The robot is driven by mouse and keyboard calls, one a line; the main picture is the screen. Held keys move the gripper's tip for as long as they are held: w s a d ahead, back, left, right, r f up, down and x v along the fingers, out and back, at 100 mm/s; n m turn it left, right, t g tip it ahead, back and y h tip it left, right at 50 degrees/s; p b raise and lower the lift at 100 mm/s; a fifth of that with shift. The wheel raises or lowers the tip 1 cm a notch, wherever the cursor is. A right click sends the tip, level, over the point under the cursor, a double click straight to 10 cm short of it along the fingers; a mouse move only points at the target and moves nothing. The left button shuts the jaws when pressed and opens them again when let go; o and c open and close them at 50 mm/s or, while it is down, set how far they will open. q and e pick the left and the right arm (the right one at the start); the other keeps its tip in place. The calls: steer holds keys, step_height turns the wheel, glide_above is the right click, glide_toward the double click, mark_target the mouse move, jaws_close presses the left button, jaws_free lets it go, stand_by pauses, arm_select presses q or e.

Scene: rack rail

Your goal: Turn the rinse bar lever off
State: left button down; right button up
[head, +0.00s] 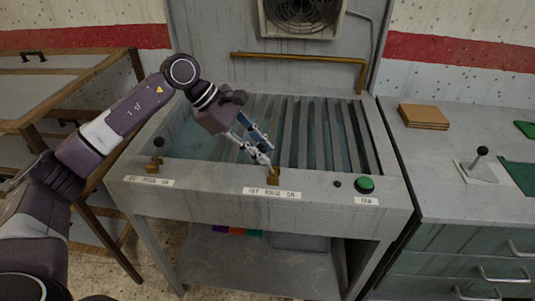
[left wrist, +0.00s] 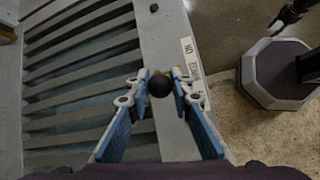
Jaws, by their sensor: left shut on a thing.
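The rinse lever (head: 273,178) has a brass base on the front ledge of the grey sink unit, above a label (head: 272,192) that seems to read "OFF RINSE ON". My left gripper (head: 265,158) reaches down to it from the back left. In the left wrist view, the lever's black ball knob (left wrist: 160,84) sits between the blue-and-white fingertips of my left gripper (left wrist: 159,88), which are shut on it. In the head view the fingers hide the knob, so I cannot tell the lever's exact tilt.
A second lever (head: 157,154) stands at the ledge's left end. A green button (head: 365,184) is at the right. Grey slats (head: 310,130) lie behind, with a brass pipe (head: 300,57) above.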

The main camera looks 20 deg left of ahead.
arm_select(q)
steer(key=shift+s+a+f, duration=0.1)
steer(key=shift+a+f, duration=0.1)
steer(key=shift+a, duration=0.3)
steer(key=c, duration=1.7)
jaws_free()
steer(key=shift+a, duration=0.1)
steer(key=shift+r, duration=0.15)
steer(key=v, duration=1.1)
steer(key=shift+s+a+r, duration=0.15)
steer(key=shift+a+r, duration=0.1)
steer(key=shift+f, duration=0.1)
